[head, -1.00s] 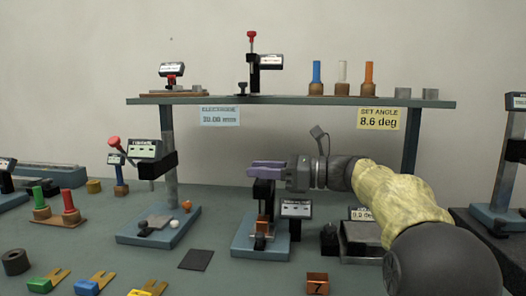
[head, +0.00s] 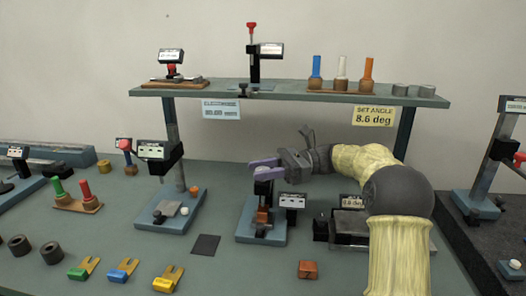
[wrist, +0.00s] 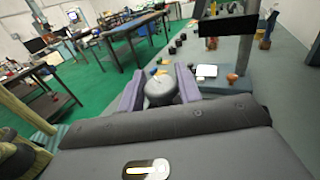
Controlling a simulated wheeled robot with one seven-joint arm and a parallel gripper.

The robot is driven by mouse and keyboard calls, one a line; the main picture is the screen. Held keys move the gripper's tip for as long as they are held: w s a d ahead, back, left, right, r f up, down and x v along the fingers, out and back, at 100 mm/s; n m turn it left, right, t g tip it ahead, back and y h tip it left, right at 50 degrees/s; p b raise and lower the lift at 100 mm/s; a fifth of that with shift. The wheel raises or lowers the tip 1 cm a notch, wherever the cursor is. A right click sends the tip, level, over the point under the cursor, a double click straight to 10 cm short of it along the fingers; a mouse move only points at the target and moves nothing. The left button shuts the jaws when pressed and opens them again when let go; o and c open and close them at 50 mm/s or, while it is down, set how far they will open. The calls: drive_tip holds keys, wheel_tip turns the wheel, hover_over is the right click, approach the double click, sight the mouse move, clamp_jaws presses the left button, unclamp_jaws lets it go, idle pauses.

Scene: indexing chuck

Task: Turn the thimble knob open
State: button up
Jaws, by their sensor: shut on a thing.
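The thimble knob is a grey rounded piece (wrist: 160,90) seen between the two purple fingers in the wrist view. In the head view it shows as a grey cap (head: 270,173) on top of a small black stand with a blue-grey base (head: 247,235). My gripper (head: 263,167) reaches in from the right at the top of this stand. It is shut on the knob, with one finger on each side; it also shows in the wrist view (wrist: 158,92). The knob's markings are too small to read.
A small display (head: 292,201) stands right of the knob, and a second gauge stand (head: 172,215) to the left. A shelf (head: 300,95) spans behind and above. An orange block (head: 308,270) and coloured forks (head: 123,271) lie in front. A dark square (head: 205,245) lies flat on the bench.

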drive_tip(key=shift+r+n+g+h+p, duration=0.15)
drive_tip(key=shift+n+g+h+p, duration=0.5)
drive_tip(key=shift+p, duration=1.45)
drive_tip(key=shift+r+n+g+h+p, duration=0.15)
drive_tip(key=shift+n+g+p, duration=0.6)
drive_tip(key=shift+g+p, duration=0.95)
drive_tip(key=p, duration=0.2)
drive_tip(key=shift+f+n+g+h+p, duration=0.1)
drive_tip(key=shift+n+g+h+p, duration=0.15)
drive_tip(key=shift+n+h+p, duration=0.05)
drive_tip(key=shift+p, duration=0.4)
drive_tip(key=shift+f+n+g+h+p, duration=0.3)
drive_tip(key=shift+n+g+p, duration=0.2)
drive_tip(key=shift+p, duration=0.1)
drive_tip(key=o, duration=0.9)
drive_tip(key=shift+o, duration=0.2)
drive_tip(key=b, duration=0.2)
drive_tip(key=m+t+y+b, duration=0.1)
drive_tip(key=b, duration=0.1)
drive_tip(key=shift+f+t, duration=0.2)
drive_tip(key=shift+t, duration=0.1)
drive_tip(key=m+t+y+b, duration=0.1)
drive_tip(key=m+t+b, duration=0.2)
drive_tip(key=b, duration=0.6)
drive_tip(key=m+t+y+b, duration=0.1)
drive_tip(key=m+t+b, duration=0.2)
drive_tip(key=t+b, duration=0.3)
drive_tip(key=shift+m+t+b, duration=0.3)
drive_tip(key=shift+b, duration=2)
